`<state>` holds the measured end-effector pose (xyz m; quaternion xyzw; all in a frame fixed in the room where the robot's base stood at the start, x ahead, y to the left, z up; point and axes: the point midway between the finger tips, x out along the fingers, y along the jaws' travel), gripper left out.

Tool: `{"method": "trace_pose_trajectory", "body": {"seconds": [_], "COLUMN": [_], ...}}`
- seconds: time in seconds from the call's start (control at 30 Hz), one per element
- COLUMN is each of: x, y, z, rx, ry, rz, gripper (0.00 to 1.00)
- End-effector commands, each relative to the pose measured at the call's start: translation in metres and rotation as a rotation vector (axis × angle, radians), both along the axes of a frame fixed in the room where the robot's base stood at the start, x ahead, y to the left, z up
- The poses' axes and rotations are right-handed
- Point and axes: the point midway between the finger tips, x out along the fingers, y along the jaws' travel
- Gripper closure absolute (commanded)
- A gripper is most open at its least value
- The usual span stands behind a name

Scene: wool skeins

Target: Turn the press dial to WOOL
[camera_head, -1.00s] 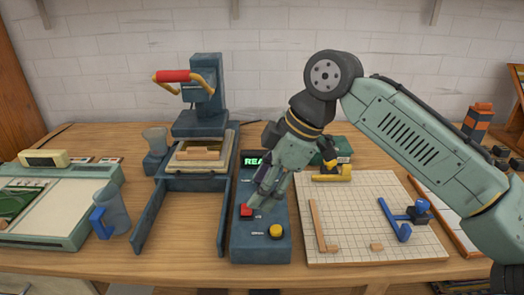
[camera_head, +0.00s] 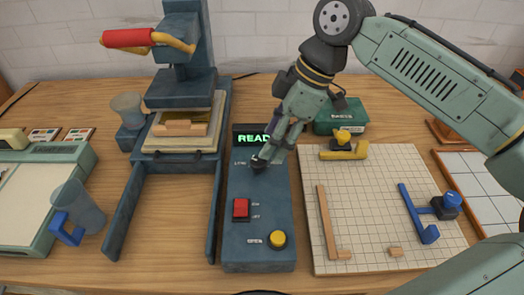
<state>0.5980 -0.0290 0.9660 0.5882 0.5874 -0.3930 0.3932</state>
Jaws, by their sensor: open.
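The blue-grey press control box (camera_head: 240,250) stands in the middle of the table. Its lit green display (camera_head: 252,139) shows letters starting "READ", the rest hidden by my gripper. A dark dial (camera_head: 258,167) sits below the display with small lettering at its left that I cannot read surely. My gripper (camera_head: 267,158) points down at the dial, its open fingers at or around it. I cannot tell whether they touch it, and the dial's pointer is hidden.
A red switch (camera_head: 240,209) and a yellow button (camera_head: 277,239) sit lower on the box. The press (camera_head: 185,75) with its red handle (camera_head: 128,38) stands at the left. A gridded board (camera_head: 370,220) with blue and yellow tools lies right. A clear jug (camera_head: 78,208) stands far left.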

Motion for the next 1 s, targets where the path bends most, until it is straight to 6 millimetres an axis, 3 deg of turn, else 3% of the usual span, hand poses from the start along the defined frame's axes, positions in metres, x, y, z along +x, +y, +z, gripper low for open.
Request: {"method": "trace_pose_trajectory", "body": {"seconds": [0.2, 0.4, 0.73, 1.0], "x": [-0.001, 0.000, 0.000, 0.000], "y": [0.015, 0.022, 0.024, 0.024], "z": [-0.036, -0.054, -0.057, -0.057], "rx": [-0.002, -0.001, 0.001, 0.001], "ry": [0.002, 0.001, -0.001, -0.001], "rz": [0.000, 0.000, 0.000, 0.000], "gripper": [0.50, 0.50, 0.50, 0.68]}}
